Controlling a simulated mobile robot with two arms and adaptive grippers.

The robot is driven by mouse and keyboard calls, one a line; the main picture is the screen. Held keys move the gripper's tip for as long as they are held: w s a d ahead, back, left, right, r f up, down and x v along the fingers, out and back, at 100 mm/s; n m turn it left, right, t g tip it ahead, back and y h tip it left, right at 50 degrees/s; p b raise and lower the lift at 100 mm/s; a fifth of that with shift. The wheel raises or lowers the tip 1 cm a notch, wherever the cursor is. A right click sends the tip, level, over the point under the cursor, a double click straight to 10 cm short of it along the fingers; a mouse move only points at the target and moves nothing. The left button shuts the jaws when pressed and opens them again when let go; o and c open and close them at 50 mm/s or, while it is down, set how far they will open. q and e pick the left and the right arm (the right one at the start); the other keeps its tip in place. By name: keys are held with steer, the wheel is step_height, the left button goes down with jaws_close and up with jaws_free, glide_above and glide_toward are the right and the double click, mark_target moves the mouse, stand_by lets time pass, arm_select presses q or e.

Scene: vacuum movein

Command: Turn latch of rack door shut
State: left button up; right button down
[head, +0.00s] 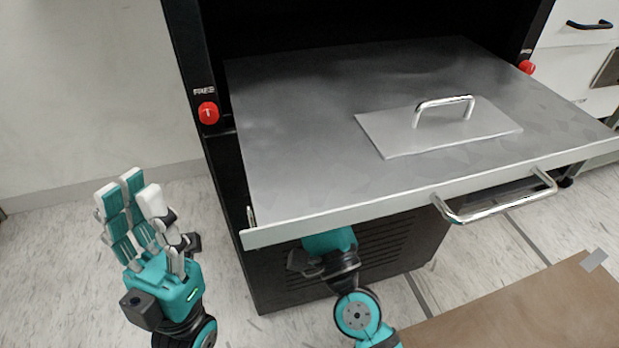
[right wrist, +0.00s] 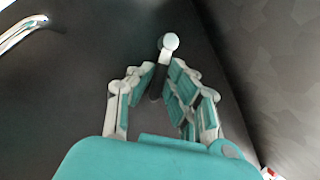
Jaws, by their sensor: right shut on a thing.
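The rack (head: 330,270) is a dark cabinet with a large flat metal panel (head: 300,150) reaching out of it, a bar handle at its front edge. The rack door's latch (right wrist: 170,42) shows in the right wrist view as a small pale lever with a round end, against a dark surface. My right gripper (right wrist: 161,73) has its fingers drawn together on the latch. In the head view the panel hides this gripper; only its wrist shows below. My left gripper (head: 133,190) is open and empty, fingers up, left of the rack.
Red knobs (head: 208,112) sit on the rack's posts, one on each side. A smaller plate (head: 385,145) with a handle lies on the panel. The panel's front handle (head: 495,208) juts out. Brown board (head: 540,310) lies on the floor at lower right. Floor at left is clear.

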steer(key=shift+s+a+f+m+t+h+b, duration=0.1)
steer(key=shift+a+f+m+t+h+b, duration=0.2)
steer(key=shift+m+h, duration=1)
steer(key=shift+s+a+r+m+t+h+b, duration=0.15)
steer(key=shift+a+m+t+h, duration=0.3)
steer(key=shift+m, duration=1.6)
steer(key=shift+s+a+f+m+t+h+b, duration=0.15)
steer(key=shift+a+f+m+h+b, duration=0.15)
steer(key=shift+m+h, duration=1.1)
steer(key=shift+m+y, duration=0.25)
steer(key=shift+m, duration=0.2)
steer(key=c, duration=1.6)
jaws_free()
steer(key=v, duration=1.2)
